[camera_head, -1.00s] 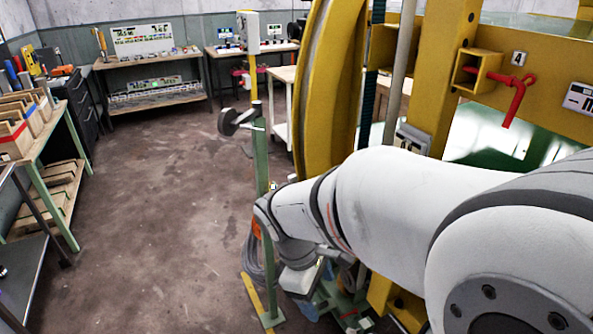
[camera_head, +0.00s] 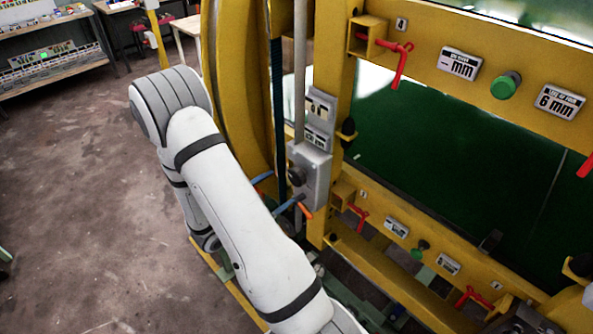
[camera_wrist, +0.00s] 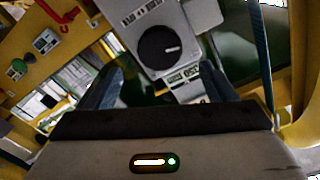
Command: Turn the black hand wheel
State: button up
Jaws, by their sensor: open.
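A round black hand wheel (camera_wrist: 160,52) with a small white mark is on the front of a grey box (camera_wrist: 190,15) in the wrist view. In the head view it shows as a dark knob (camera_head: 297,177) on the grey box on the yellow frame. My gripper (camera_wrist: 159,70) is open and empty. In the wrist view its two bluish fingers stand on either side below the wheel, apart from it. In the head view my arm hides most of the gripper; only blue finger-like parts show near the box.
The yellow frame (camera_head: 336,130) carries red clamps (camera_head: 398,62), green knobs (camera_head: 506,86) and labels. A grey vertical pipe (camera_head: 300,70) runs above the box. Workbenches (camera_head: 60,75) stand at the back left. The floor (camera_head: 70,210) at left is open.

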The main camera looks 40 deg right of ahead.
aim_at(294, 178)
jog(key=d, duration=0.2)
jog(key=d+p, duration=0.1)
jog(key=d, duration=0.4)
jog(key=shift+w+d+p, duration=0.3)
jog(key=shift+d, duration=0.1)
jog(key=c, duration=0.9)
jog(key=shift+d, duration=0.25)
jog(key=shift+c, duration=0.5)
jog(key=shift+a, duration=0.2)
jog(key=shift+f+m, duration=0.1)
jog(key=shift+m, duration=0.2)
